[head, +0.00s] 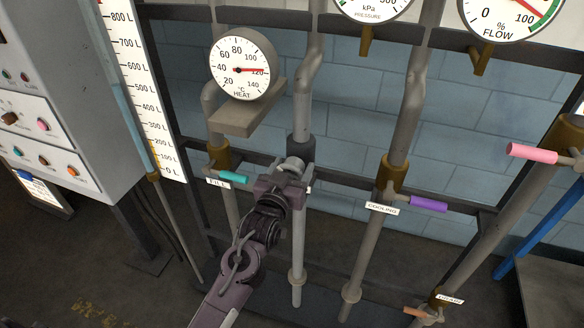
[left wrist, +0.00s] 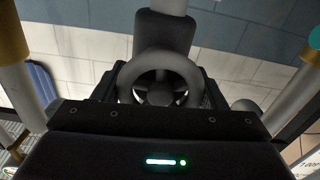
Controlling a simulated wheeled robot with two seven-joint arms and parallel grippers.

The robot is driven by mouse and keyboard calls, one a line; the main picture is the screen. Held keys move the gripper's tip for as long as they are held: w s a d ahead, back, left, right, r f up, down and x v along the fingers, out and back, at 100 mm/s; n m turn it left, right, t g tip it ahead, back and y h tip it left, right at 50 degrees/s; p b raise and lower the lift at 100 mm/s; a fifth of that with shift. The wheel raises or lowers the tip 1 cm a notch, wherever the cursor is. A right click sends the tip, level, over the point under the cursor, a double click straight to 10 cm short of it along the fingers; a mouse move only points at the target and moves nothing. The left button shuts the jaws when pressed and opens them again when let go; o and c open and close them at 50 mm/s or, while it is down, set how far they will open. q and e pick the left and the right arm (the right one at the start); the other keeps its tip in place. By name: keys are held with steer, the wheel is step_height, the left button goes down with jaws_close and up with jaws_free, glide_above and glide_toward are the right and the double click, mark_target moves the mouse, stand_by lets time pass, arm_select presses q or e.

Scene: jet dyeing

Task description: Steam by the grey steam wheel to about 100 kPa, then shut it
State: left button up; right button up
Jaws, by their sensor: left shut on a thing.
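The grey steam wheel (head: 292,164) sits on the middle pipe, below a dark collar. My left gripper (head: 285,178) is at the wheel and shut on it, hiding most of it in the head view. In the left wrist view the wheel's grey ring (left wrist: 158,66) stands between the gripper's dark fingers. The pressure dial (head: 374,4), marked kPa, is cut off by the top edge of the head view, so its needle cannot be read. My right gripper is not in view.
The heat dial (head: 239,69) reads near 120 °C. A teal fill handle (head: 233,177) is close left of my gripper, and a purple cooling handle (head: 428,204) is to the right. A pink handle (head: 531,153) and an orange drain handle (head: 416,312) are further right. A control cabinet (head: 50,100) stands left.

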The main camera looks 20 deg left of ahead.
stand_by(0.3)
arm_select(q)
steer(key=o, duration=1)
steer(key=s+b, duration=0.2)
steer(key=s, duration=0.5)
steer(key=shift+s+a, duration=0.1)
steer(key=shift+s, duration=0.3)
